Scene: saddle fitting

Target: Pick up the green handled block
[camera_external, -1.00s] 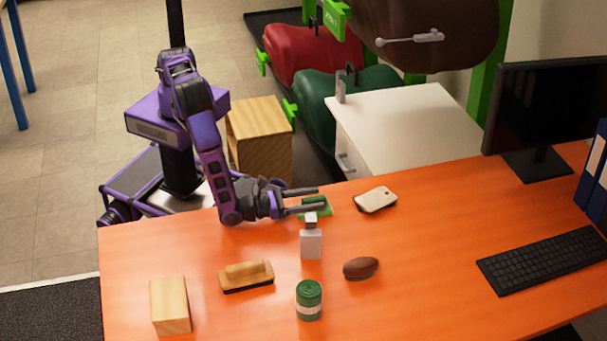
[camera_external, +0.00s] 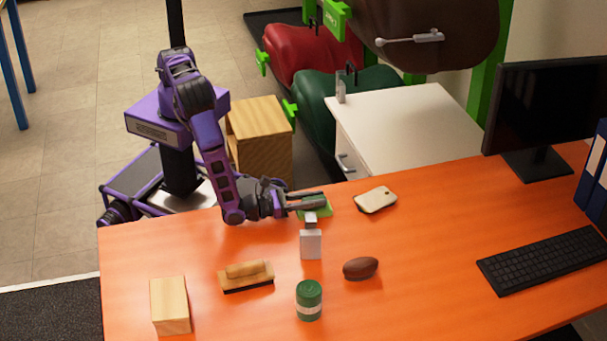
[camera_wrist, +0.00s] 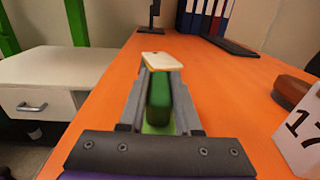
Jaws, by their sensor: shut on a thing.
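The green handled block (camera_external: 324,209) lies on the orange table (camera_external: 420,220) near its far edge, behind the white numbered block. In the outside view my gripper (camera_external: 315,200) covers most of it, leaving a green edge showing. In the wrist view the block's dark green handle (camera_wrist: 159,97) stands between my two grey fingers, with the lighter green base below it. My gripper is shut on the handle. I cannot tell any gap between the block and the table.
A white block marked 17 (camera_external: 311,244) stands close in front. A cream pad (camera_external: 375,200) lies just right of my gripper. A brown oval object (camera_external: 361,268), a green tin (camera_external: 309,300), a wooden-backed brush (camera_external: 246,275) and a wooden block (camera_external: 170,306) are nearer the front.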

